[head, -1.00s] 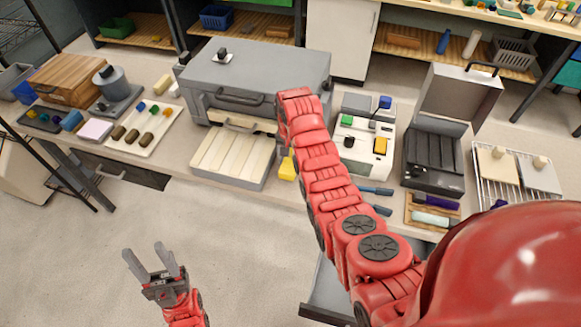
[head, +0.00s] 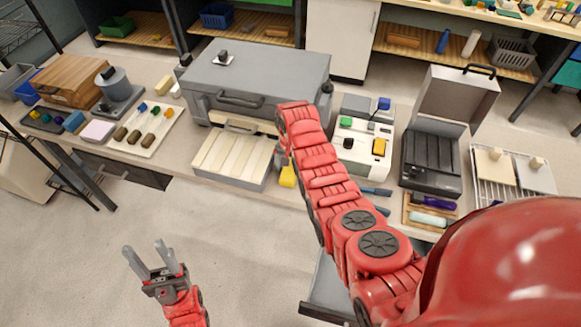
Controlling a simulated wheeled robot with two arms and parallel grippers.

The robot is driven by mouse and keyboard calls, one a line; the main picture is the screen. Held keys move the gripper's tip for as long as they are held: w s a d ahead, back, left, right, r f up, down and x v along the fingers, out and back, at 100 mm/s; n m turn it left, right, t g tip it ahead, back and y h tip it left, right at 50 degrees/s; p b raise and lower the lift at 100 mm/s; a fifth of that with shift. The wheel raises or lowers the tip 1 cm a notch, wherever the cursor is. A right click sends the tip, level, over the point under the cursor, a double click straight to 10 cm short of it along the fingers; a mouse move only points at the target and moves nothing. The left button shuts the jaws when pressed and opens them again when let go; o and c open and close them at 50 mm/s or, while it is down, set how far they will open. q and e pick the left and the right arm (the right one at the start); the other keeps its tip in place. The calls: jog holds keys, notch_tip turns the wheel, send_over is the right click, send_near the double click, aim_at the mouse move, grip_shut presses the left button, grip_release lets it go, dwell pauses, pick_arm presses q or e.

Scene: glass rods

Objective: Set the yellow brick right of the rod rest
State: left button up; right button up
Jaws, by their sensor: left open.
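The yellow brick (head: 287,177) is at the front edge of the bench, just right of a cream grooved tray (head: 228,160) that looks like the rod rest. My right gripper (head: 282,160) is at the brick's upper end, largely hidden behind my red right arm. Its grey fingers seem shut on the brick; whether the brick touches the bench cannot be seen. My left gripper (head: 152,258) is open and empty, low over the floor and away from the bench.
A grey lidded machine (head: 255,75) stands behind the tray.

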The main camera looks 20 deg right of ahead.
aim_at(290, 168)
jog(key=shift+r, duration=0.15)
jog(key=shift+w+r, duration=0.1)
jog(key=shift+r, duration=0.4)
notch_tip(290, 168, up, 4)
jog(key=shift+r+b, duration=0.25)
jog(key=shift+b, duration=0.95)
notch_tip(290, 168, up, 6)
jog(key=p, duration=0.5)
jog(key=shift+r, duration=0.25)
jog(key=shift+s+f, duration=0.1)
jog(key=shift+s, duration=0.1)
